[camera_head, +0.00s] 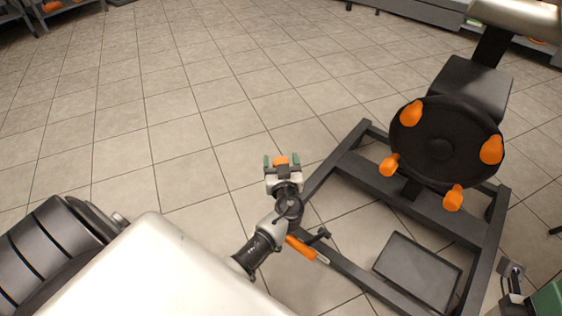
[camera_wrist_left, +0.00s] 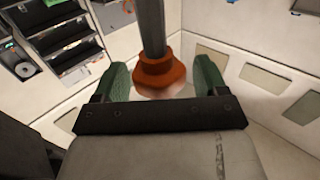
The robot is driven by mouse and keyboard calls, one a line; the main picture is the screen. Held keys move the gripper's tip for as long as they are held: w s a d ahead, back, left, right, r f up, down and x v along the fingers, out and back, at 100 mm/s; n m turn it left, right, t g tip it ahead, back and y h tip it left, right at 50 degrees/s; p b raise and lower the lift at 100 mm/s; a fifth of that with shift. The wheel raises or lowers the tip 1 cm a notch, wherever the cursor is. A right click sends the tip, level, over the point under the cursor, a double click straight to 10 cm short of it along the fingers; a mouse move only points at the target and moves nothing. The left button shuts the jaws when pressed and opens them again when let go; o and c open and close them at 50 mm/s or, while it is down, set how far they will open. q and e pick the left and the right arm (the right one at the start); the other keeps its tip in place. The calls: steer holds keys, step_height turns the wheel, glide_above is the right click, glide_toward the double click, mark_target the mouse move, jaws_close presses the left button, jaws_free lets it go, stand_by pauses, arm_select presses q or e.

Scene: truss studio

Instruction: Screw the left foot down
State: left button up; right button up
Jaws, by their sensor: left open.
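My left gripper (camera_head: 282,161) is open, with its two green fingers apart, beside the left part of a dark metal frame (camera_head: 335,171). An orange foot (camera_wrist_left: 159,76) on a dark post (camera_wrist_left: 151,28) shows between the green fingers in the left wrist view. The fingers stand on both sides of it, and I see no clear grip on it. In the head view a small orange part (camera_head: 281,160) shows between the fingertips. Whether the foot touches the floor is hidden.
A black round plate (camera_head: 443,146) with several orange knobs stands on the frame at the right. An orange handle (camera_head: 302,247) lies by the frame near my left wrist. A grey tray (camera_head: 417,269) sits inside the frame. Tiled floor (camera_head: 170,110) is clear at left and behind.

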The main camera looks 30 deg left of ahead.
arm_select(q)
steer(key=shift+c, duration=0.2)
steer(key=c, duration=0.8)
steer(key=shift+c, duration=0.2)
